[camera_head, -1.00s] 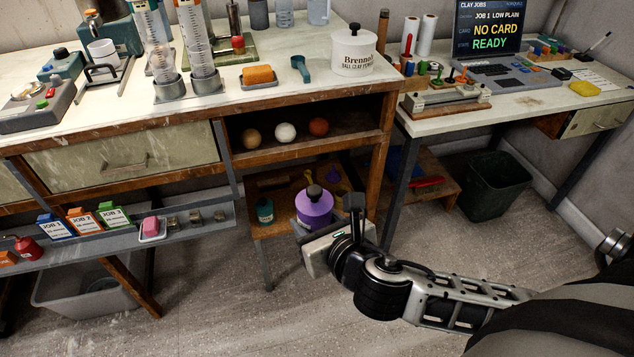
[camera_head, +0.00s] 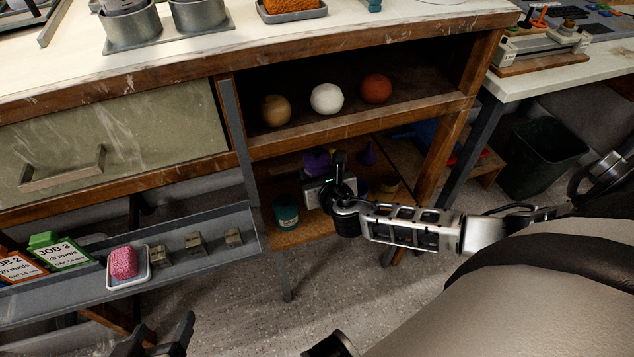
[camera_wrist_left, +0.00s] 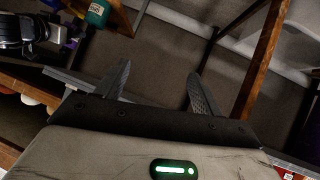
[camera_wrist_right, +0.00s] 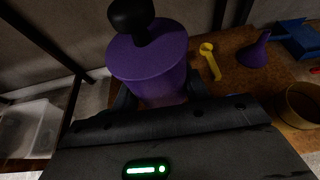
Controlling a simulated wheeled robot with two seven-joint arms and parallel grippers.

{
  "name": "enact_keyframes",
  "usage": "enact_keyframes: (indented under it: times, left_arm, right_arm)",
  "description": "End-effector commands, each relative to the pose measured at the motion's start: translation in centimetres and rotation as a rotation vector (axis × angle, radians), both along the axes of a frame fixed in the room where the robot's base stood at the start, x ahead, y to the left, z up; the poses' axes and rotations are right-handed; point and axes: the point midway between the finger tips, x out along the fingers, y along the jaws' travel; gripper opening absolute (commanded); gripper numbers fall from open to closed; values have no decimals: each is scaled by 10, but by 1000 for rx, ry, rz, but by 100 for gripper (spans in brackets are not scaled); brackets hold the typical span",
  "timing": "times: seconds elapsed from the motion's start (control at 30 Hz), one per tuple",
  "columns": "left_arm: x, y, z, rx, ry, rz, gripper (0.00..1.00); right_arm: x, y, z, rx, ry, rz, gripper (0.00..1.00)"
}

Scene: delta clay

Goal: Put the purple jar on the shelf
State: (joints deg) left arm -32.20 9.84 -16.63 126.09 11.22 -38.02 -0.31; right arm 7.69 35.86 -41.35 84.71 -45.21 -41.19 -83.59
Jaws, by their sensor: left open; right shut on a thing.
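The purple jar (camera_head: 316,162) has a black knob in the right wrist view (camera_wrist_right: 150,65). My right gripper (camera_wrist_right: 150,98) is shut around its body. In the head view the jar is at the lower shelf (camera_head: 285,240), under the cubby, mostly hidden behind my right gripper (camera_head: 318,185). I cannot tell whether its base touches the board. My left gripper (camera_head: 158,338) is open and empty at the bottom left of the head view; its two fingers stand apart in the left wrist view (camera_wrist_left: 158,82).
A teal jar (camera_head: 286,212) stands at the lower shelf's front left. A purple funnel (camera_wrist_right: 256,52), yellow spoon (camera_wrist_right: 210,62) and tan round container (camera_wrist_right: 298,105) are beside the purple jar. Three balls (camera_head: 327,99) sit in the cubby above. A metal rail (camera_head: 195,265) juts out left.

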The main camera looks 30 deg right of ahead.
Motion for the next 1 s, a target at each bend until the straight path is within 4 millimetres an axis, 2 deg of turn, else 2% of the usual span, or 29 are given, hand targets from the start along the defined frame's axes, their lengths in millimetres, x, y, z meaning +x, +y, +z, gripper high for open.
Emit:
enact_keyframes:
  times: [0.03,0.13,0.43,0.6,0.73,1.0]
  left_arm:
    - [0,-2,-4,-10,-24,-3,67]
    - [2,-5,3,-32,-80,-6,67]
    - [4,-10,18,-72,-166,-10,67]
    - [3,-14,28,-109,-239,-18,67]
    - [3,-15,36,-119,-258,-18,67]
    - [3,-16,34,-127,-259,-17,67]
  right_arm:
    - [0,1,-18,1,3,0,20]
    - [0,1,-37,0,2,0,20]
    - [0,1,-63,1,2,1,20]
    - [-1,1,-89,0,2,0,20]
    - [0,1,-90,0,1,0,20]
    - [-1,1,-93,0,1,0,20]
